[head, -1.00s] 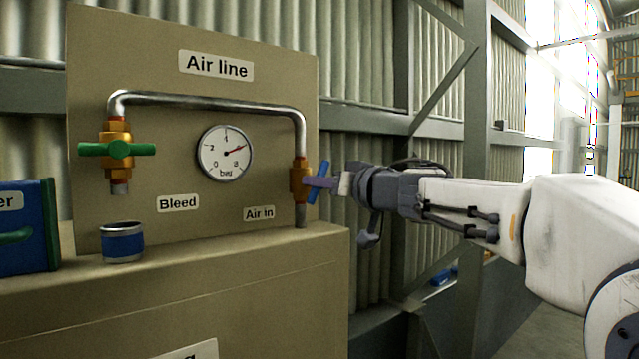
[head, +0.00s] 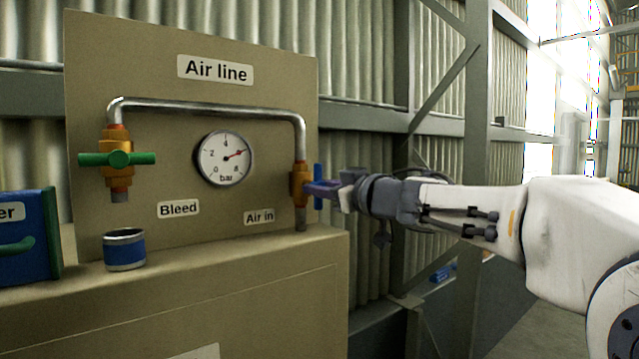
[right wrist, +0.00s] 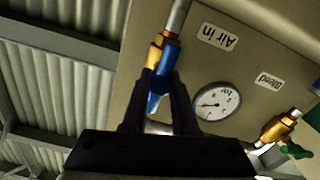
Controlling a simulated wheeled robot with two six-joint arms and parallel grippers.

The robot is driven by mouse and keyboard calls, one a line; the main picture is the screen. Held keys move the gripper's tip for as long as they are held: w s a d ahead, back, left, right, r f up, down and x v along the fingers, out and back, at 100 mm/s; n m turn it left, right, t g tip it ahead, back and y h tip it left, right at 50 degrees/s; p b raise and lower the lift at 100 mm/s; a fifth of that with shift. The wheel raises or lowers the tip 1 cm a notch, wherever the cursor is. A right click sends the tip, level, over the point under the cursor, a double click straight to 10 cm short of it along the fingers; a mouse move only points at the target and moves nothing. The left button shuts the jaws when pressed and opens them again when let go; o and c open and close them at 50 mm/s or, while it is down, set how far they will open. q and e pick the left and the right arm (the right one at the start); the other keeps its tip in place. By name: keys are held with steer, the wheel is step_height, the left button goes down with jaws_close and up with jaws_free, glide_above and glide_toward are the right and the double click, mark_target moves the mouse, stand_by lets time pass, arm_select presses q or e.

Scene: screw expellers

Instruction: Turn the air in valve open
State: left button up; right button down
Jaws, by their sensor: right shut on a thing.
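The air in valve (head: 300,184) is a brass body at the right end of the bent pipe, above the "Air in" label (head: 259,217). Its blue handle (head: 317,171) stands close to upright, roughly in line with the vertical pipe. My right gripper (head: 320,188) comes from the right and is shut on the blue handle, partly hiding its middle. In the right wrist view the blue handle (right wrist: 167,68) sits between the two dark fingers. My left gripper is not in view.
A pressure gauge (head: 225,158) with a red needle sits mid-panel. The bleed valve (head: 117,160) has a green handle lying level. A blue-banded metal cup (head: 124,250) stands on the ledge below it. A blue box (head: 25,235) stands at far left.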

stand_by(0.3)
steer(key=c, duration=0.8)
jaws_free()
steer(key=shift+b+v, duration=1.45)
steer(key=shift+v, duration=3.8)
